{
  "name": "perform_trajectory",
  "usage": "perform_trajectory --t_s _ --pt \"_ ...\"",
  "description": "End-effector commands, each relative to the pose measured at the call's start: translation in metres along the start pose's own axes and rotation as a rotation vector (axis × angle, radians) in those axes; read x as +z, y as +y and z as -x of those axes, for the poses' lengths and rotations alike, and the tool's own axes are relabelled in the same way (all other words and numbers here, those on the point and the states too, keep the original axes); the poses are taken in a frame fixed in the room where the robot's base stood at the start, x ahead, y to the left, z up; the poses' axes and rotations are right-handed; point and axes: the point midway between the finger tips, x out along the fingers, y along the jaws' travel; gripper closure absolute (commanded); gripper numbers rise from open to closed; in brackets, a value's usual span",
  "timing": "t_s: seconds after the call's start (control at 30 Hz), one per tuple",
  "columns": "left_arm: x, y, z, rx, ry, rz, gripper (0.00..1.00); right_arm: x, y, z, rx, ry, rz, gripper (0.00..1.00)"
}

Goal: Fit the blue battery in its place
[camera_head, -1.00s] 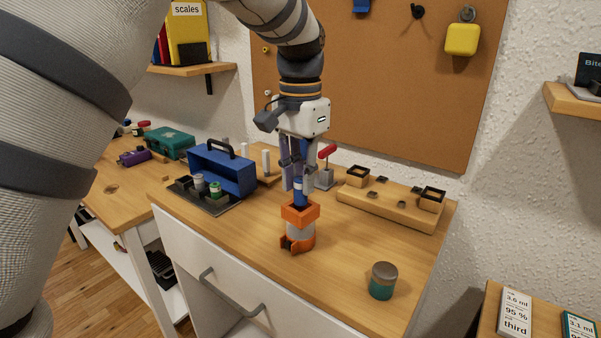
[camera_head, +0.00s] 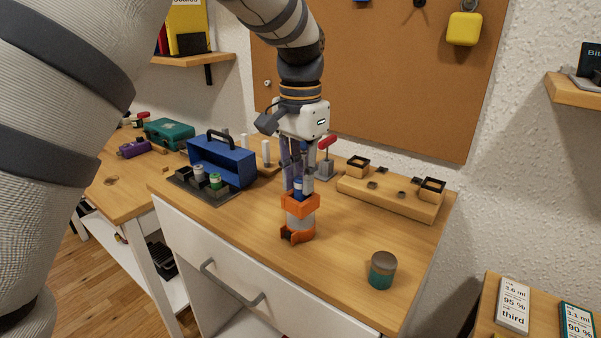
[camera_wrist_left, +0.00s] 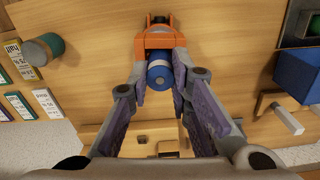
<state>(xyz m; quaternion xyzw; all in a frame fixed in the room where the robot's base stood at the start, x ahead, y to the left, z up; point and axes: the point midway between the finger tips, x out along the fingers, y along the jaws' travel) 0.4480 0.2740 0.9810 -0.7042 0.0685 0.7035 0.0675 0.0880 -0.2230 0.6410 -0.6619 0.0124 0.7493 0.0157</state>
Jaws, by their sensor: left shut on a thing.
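The blue battery (camera_head: 298,187) is upright in my left gripper (camera_head: 298,184), whose fingers are shut on it from both sides. Its lower end is hidden by the orange square collar (camera_head: 300,206) of an upright orange and grey holder (camera_head: 300,222) on the wooden worktop. The fingertips are close to the collar's rim. In the left wrist view the battery (camera_wrist_left: 159,74) shows its round blue end between the fingers, with the orange collar (camera_wrist_left: 160,40) just beyond. How deep the battery sits cannot be told. My right gripper is not in view.
A teal jar with a brown lid (camera_head: 382,270) stands right of the holder. A wooden block with black-rimmed sockets (camera_head: 390,198) lies behind it. A blue toolbox (camera_head: 225,163) and a dark tray with batteries (camera_head: 203,188) are at left. The front worktop is clear.

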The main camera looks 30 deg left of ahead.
Motion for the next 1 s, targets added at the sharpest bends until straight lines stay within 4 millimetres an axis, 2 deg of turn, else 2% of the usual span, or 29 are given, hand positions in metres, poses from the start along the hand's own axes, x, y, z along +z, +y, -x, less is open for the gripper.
perform_trajectory --t_s 0.47,0.5,0.6,0.87,1.0 --pt "0.0003 0.0001 -0.0080 0.000 -0.001 0.000 1.00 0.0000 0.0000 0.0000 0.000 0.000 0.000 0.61" --pt "0.0003 0.0001 -0.0080 0.000 -0.001 0.000 0.79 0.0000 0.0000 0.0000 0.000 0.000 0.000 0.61" --pt "0.0003 0.0001 -0.0080 0.000 -0.001 0.000 0.58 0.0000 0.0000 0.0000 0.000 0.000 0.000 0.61" --pt "0.0002 0.0001 -0.0078 0.000 -0.001 0.000 0.58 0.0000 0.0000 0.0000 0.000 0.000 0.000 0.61" --pt "-0.0006 -0.0001 0.0014 -0.001 0.002 -0.001 0.58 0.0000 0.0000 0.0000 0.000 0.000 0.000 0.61"
